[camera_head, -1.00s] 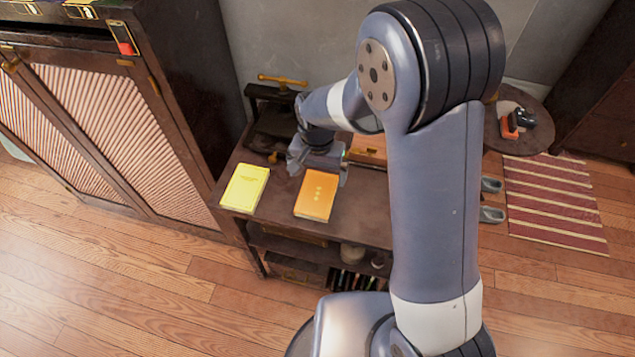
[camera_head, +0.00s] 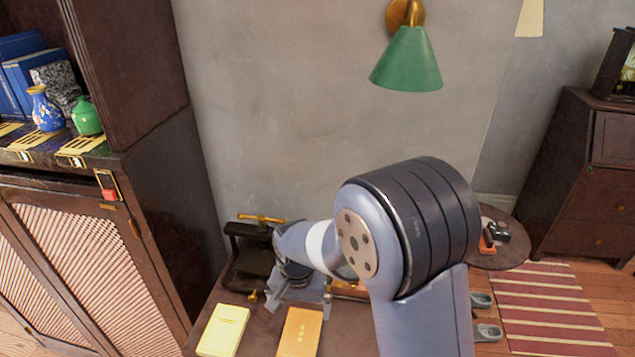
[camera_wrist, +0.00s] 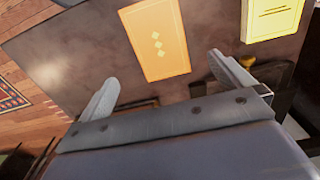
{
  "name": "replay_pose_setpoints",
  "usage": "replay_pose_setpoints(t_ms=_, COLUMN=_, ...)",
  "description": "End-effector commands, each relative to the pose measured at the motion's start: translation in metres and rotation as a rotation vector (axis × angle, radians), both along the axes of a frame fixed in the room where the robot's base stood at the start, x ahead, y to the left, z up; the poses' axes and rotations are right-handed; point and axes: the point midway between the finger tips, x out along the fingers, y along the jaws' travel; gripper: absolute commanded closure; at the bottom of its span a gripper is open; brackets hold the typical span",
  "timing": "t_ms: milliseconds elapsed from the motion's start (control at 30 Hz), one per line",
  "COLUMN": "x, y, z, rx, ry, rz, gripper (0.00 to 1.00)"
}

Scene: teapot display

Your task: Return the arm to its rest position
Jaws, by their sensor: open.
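My gripper (camera_wrist: 165,85) is open and empty in the wrist view, its two fingers spread apart over the dark wooden table. In the head view my gripper (camera_head: 296,308) hangs at the end of my bent arm, above the table, behind an orange book. The orange book (camera_head: 300,333) lies flat, and it also shows in the wrist view (camera_wrist: 157,40), beyond the fingertips. My upper arm covers the right part of the table in the head view.
A yellow book (camera_head: 223,331) lies left of the orange one. A black press with a brass handle (camera_head: 262,218) stands behind. A tall cabinet (camera_head: 165,200) is at the left, holding a blue vase (camera_head: 46,112) and a green jar (camera_head: 87,118). A green lamp (camera_head: 408,62) hangs on the wall.

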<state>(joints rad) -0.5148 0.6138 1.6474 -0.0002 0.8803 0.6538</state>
Motion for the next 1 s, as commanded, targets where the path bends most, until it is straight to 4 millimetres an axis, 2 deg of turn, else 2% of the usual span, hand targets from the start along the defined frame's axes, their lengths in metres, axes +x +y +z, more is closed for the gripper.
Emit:
replay_pose_setpoints(t_ms=100, x=-0.001, y=-0.001, z=-0.025, rx=-0.003, ry=0.006, rz=0.000, gripper=0.00)
replay_pose_setpoints(t_ms=533, x=-0.001, y=0.000, z=-0.102, rx=-0.002, ry=0.002, rz=0.000, gripper=0.00)
replay_pose_setpoints(t_ms=700, x=0.001, y=0.000, z=-0.079, rx=0.002, ry=-0.003, rz=0.000, gripper=0.00)
replay_pose_setpoints(t_ms=1000, x=0.000, y=0.000, z=-0.066, rx=0.000, ry=0.000, rz=0.000, gripper=0.00)
